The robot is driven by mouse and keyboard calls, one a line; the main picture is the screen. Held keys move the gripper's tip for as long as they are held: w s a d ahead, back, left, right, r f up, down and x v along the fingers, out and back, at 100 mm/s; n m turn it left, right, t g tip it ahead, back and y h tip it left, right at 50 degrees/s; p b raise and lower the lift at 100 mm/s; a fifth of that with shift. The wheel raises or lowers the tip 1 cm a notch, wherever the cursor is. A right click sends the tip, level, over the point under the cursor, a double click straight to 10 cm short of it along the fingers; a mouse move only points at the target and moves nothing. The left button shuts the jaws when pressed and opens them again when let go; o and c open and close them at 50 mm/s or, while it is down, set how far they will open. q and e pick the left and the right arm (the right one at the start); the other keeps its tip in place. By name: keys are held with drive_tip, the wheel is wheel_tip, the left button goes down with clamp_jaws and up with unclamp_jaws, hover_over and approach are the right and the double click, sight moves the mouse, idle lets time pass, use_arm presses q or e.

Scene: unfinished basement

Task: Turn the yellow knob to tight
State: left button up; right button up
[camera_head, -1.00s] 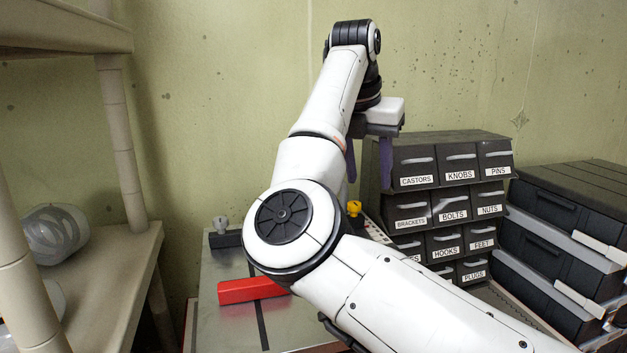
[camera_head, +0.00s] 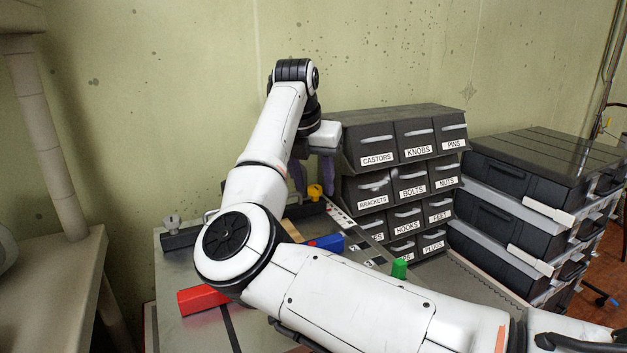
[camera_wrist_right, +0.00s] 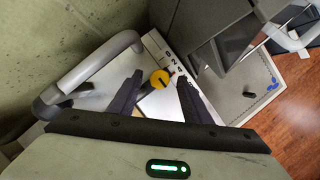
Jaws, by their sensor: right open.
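The yellow knob (camera_head: 315,192) stands on the bench top beyond my right arm. In the right wrist view the knob (camera_wrist_right: 162,79) shows a dark slot or pointer line, and a white plate with small dark marks lies beside it. My right gripper (camera_head: 313,183) is open, with its two dark fingers pointing down over the knob. In the right wrist view its fingers (camera_wrist_right: 159,82) lie left and right of the knob, with gaps; whether they touch it I cannot tell. The wording for tight is not readable. My left gripper is not in view.
A labelled drawer cabinet (camera_head: 390,138) stands close right of the gripper. Stacked dark cases (camera_head: 530,165) are farther right. A red block (camera_head: 203,299), a blue block (camera_head: 326,243) and a green knob (camera_head: 399,268) are near my arm. A grey curved handle (camera_wrist_right: 90,72) is left of the fingers.

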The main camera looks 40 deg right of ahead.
drive_tip(key=shift+f, duration=0.1)
drive_tip(key=c, duration=1)
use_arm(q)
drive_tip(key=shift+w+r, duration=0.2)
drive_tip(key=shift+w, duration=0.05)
